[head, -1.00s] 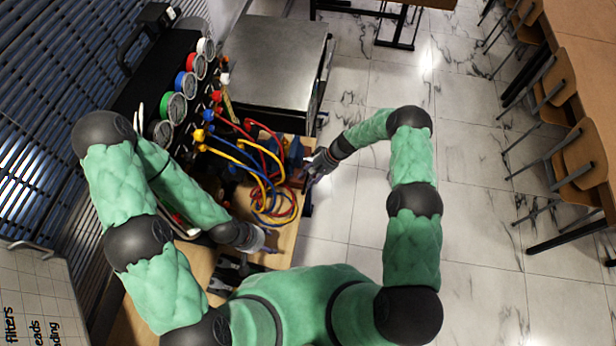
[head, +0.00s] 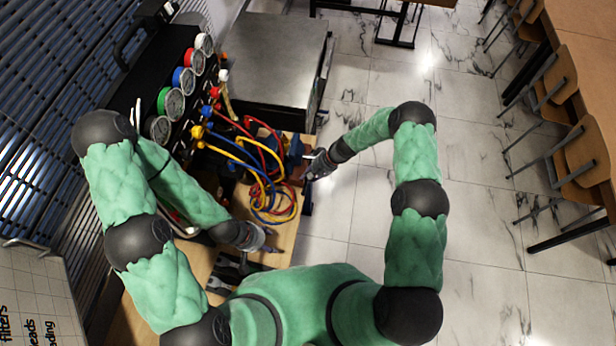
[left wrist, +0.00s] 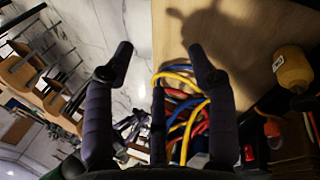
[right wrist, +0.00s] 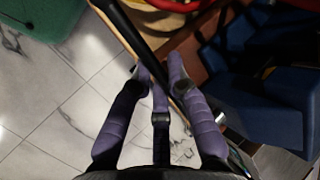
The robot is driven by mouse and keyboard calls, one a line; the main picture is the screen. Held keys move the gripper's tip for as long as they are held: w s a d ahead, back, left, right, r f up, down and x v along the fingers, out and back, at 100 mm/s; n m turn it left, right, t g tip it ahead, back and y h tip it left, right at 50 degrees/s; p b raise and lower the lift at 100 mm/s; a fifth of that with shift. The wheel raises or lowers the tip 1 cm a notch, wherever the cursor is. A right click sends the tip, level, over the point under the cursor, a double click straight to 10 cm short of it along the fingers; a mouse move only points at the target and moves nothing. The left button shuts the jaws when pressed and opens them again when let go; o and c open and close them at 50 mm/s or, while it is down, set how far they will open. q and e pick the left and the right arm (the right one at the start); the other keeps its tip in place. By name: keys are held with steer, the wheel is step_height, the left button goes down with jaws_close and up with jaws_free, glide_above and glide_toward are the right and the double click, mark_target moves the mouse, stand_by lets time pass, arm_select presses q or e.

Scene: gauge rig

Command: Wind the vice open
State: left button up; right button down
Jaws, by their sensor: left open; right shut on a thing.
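The blue vice (head: 294,148) is at the bench's right edge, partly behind hoses and my right gripper (head: 311,168). In the right wrist view the vice body (right wrist: 262,85) fills the right side. A black bar (right wrist: 130,38), seemingly the vice handle, runs from the top down to the fingertips of my right gripper (right wrist: 160,78). The gripper is shut on the bar near its end. My left gripper (head: 264,240) is low over the bench's near part; in the left wrist view its fingers (left wrist: 160,60) are open and empty.
Red, yellow and blue hoses (head: 272,190) loop over the wooden bench (head: 284,244) beside the vice. A black gauge panel (head: 150,95) stands at left. A metal-topped cabinet (head: 268,60) is beyond the bench. The tiled floor (head: 350,210) right of the bench is free.

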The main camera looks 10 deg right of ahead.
steer(key=shift+f+t+b, duration=0.5)
steer(key=shift+f+b, duration=0.05)
steer(key=shift+b, duration=0.35)
